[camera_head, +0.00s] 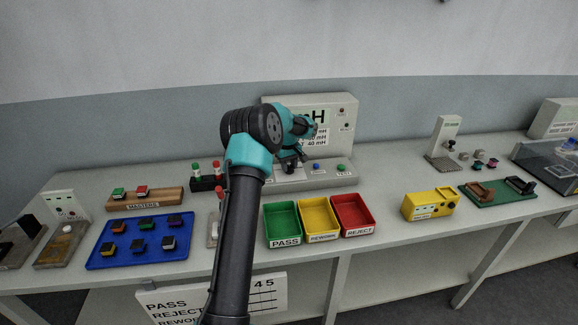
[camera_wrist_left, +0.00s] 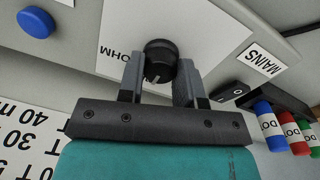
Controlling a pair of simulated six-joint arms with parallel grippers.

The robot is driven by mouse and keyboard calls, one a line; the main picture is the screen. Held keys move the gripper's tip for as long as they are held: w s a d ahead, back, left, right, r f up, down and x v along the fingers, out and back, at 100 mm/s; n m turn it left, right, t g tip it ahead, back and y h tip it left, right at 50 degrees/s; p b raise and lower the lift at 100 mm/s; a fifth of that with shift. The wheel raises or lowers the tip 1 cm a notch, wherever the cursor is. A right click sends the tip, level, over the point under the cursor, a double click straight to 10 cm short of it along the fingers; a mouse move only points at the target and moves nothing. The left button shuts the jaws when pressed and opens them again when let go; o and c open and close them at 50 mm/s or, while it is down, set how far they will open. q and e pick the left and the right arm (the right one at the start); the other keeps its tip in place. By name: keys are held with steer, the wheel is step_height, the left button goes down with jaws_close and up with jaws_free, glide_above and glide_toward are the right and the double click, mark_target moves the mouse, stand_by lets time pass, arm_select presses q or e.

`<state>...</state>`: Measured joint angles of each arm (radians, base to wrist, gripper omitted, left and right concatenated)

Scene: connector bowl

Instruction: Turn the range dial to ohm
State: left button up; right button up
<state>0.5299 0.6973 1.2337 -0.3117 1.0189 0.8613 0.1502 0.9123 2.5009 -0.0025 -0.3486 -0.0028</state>
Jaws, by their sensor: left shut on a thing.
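The range dial (camera_wrist_left: 161,56) is a round black knob on a white plate (camera_wrist_left: 113,42) of the grey instrument. The printed word OHM sits just left of the dial in the left wrist view. My left gripper (camera_wrist_left: 159,72) has one finger on each side of the dial and is shut on it. In the head view my left gripper (camera_head: 291,163) is at the instrument's low front panel (camera_head: 318,180), and the dial is hidden by it. The dial's pointer mark cannot be made out. My right gripper is not in view.
A blue button (camera_wrist_left: 36,22) is left of the dial, and a MAINS label (camera_wrist_left: 265,60) and black switch (camera_wrist_left: 236,94) are right of it. Green (camera_head: 281,224), yellow (camera_head: 318,217) and red bins (camera_head: 352,213) stand in front. A blue tray (camera_head: 101,258) lies left.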

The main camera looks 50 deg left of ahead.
arm_select(q)
steer(key=shift+c, duration=0.9)
steer(key=shift+m, duration=0.5)
steer(key=m, duration=0.4)
steer(key=shift+w, duration=0.1)
steer(key=m, duration=0.7)
steer(key=o, duration=0.9)
steer(key=shift+o, duration=0.2)
